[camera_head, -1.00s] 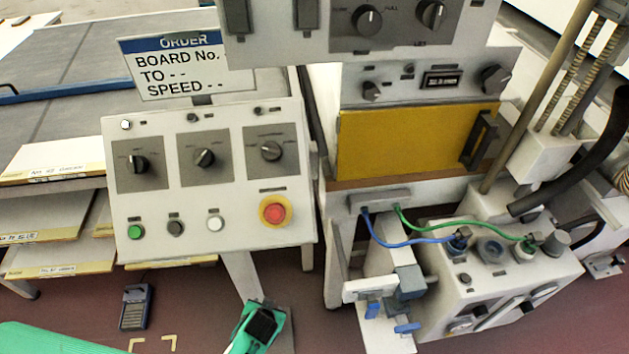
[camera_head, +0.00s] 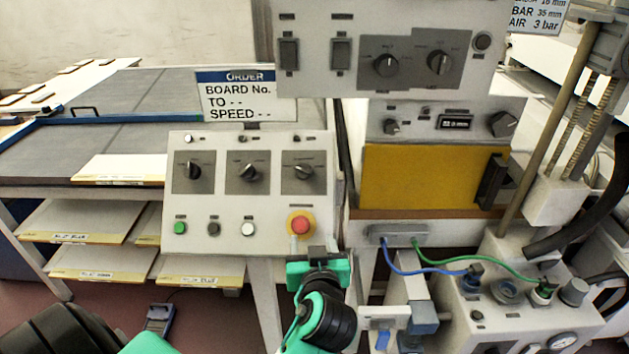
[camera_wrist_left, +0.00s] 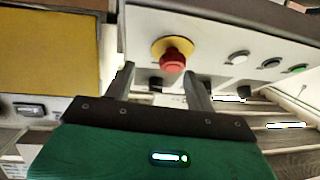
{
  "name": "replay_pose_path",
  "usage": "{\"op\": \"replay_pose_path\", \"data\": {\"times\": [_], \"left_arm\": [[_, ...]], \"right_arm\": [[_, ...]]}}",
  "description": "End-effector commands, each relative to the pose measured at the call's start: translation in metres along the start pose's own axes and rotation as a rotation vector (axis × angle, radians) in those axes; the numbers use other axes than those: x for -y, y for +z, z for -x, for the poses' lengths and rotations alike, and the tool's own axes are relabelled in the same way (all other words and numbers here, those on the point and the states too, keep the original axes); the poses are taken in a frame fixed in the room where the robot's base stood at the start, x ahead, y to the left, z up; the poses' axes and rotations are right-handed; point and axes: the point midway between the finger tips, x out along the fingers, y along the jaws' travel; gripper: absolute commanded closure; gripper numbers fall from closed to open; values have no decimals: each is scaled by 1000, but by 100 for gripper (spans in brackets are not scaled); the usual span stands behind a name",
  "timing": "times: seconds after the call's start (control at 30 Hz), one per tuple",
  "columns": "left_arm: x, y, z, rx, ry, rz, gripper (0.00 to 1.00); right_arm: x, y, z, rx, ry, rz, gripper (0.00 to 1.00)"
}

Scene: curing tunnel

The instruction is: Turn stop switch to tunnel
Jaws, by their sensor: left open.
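A sloped white control panel (camera_head: 270,215) stands in the middle of the head view. It carries a row of three black rotary switches: left (camera_head: 193,171), middle (camera_head: 248,173) and right (camera_head: 303,172). Their lettering is too small to read, so I cannot tell which is the stop switch. A red mushroom button (camera_head: 300,225) on a yellow ring sits below the right switch. My left gripper (camera_head: 318,250) is at the panel's lower right edge, just below the red button. In the left wrist view its open, empty fingers (camera_wrist_left: 158,72) are either side of the red button (camera_wrist_left: 173,61) in the picture; contact is unclear.
Green (camera_head: 180,227), dark and white buttons line the panel's lower edge. An order sign (camera_head: 246,97) stands behind it. A box with knobs (camera_head: 385,52) overhangs above right. A yellow door (camera_head: 415,180) and a cabled box (camera_head: 520,315) are right.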

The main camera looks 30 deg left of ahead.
Motion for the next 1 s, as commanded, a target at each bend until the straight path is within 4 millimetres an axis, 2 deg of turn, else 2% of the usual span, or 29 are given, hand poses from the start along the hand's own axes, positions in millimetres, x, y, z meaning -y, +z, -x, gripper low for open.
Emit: {"op": "replay_pose_path", "data": {"times": [0.03, 0.1, 0.2, 0.33, 0.43, 0.57, 0.7, 1.0], "left_arm": [[-1, -16, 2, -47, -15, 33, 45], [-2, -37, 5, -109, -37, 72, 45], [-1, -59, 9, -180, -59, 116, 45], [0, -72, 10, -219, -72, 140, 45], [1, -76, 3, -224, -74, 139, 45], [3, -82, -18, -225, -75, 137, 45], [6, -89, -48, -224, -74, 135, 45], [10, -99, -103, -221, -73, 136, 45]], "right_arm": [[3, -4, 0, -5, -3, -1, 100], [6, -12, -1, -13, -6, -4, 100], [10, -21, -1, -23, -11, -6, 100], [10, -21, 0, -23, -10, -5, 100], [8, -16, 3, -19, -8, -4, 100], [5, 1, 9, 0, -5, -2, 100], [1, 23, 16, 19, -2, 6, 100], [3, 16, 33, 13, -4, 3, 100]]}}
